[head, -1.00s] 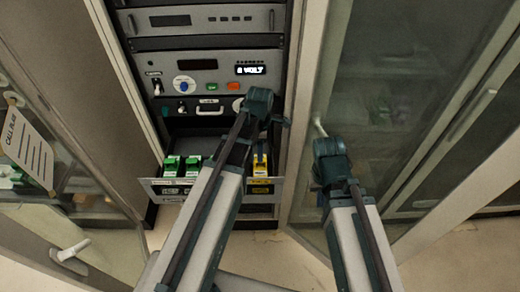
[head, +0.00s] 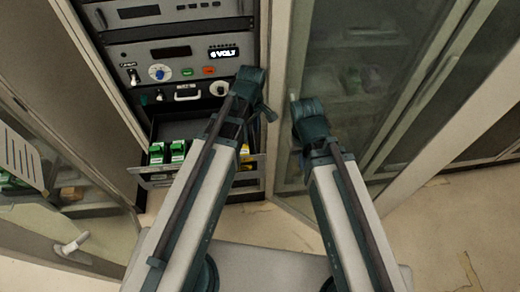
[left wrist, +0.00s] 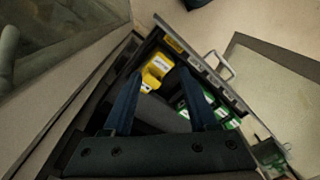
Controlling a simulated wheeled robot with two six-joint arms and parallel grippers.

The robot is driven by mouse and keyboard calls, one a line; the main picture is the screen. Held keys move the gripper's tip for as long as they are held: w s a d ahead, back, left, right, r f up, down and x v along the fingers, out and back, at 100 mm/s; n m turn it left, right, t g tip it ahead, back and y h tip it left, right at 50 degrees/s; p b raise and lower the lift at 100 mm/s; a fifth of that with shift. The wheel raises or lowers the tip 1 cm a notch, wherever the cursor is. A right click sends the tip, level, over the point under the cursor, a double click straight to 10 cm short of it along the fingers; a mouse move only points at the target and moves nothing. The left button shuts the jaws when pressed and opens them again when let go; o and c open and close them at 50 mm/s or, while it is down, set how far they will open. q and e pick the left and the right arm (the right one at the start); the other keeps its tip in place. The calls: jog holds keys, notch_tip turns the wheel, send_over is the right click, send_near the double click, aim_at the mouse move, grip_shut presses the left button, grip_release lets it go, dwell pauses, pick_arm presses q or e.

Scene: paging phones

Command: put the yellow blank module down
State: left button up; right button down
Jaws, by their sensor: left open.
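The yellow blank module (left wrist: 154,72) sits in the open drawer near its front wall in the left wrist view. In the head view my left arm hides it. My left gripper (left wrist: 160,73) is open. Its fingertips show on either side of the module in the picture; I cannot tell whether they touch it or are clear of it. In the head view my left gripper (head: 262,112) is at the drawer's right end, in front of the rack. My right gripper (head: 296,118) is in front of the glass door; its fingers are not clear.
The drawer (head: 160,178) is pulled out of the equipment rack (head: 170,50). Several green modules (head: 168,152) stand in its left part and also show in the left wrist view (left wrist: 210,105). Glass doors (head: 350,100) stand close on the right, and an open door (head: 60,245) on the left.

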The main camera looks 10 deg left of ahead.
pick_arm(q)
jog(key=s+d+m, duration=0.5)
jog(key=s+m, duration=0.4)
jog(key=m, duration=0.7)
jog(key=shift+s+d+y, duration=0.25)
jog(key=shift+d+y, duration=0.1)
jog(key=shift+y, duration=0.05)
notch_tip(320, 180, down, 16)
jog(key=b, duration=1.5)
jog(key=shift+r+b, duration=0.15)
jog(key=shift+b, duration=0.25)
jog(key=shift+c, duration=0.5)
jog(key=shift+a, duration=0.1)
jog(key=shift+c, duration=0.2)
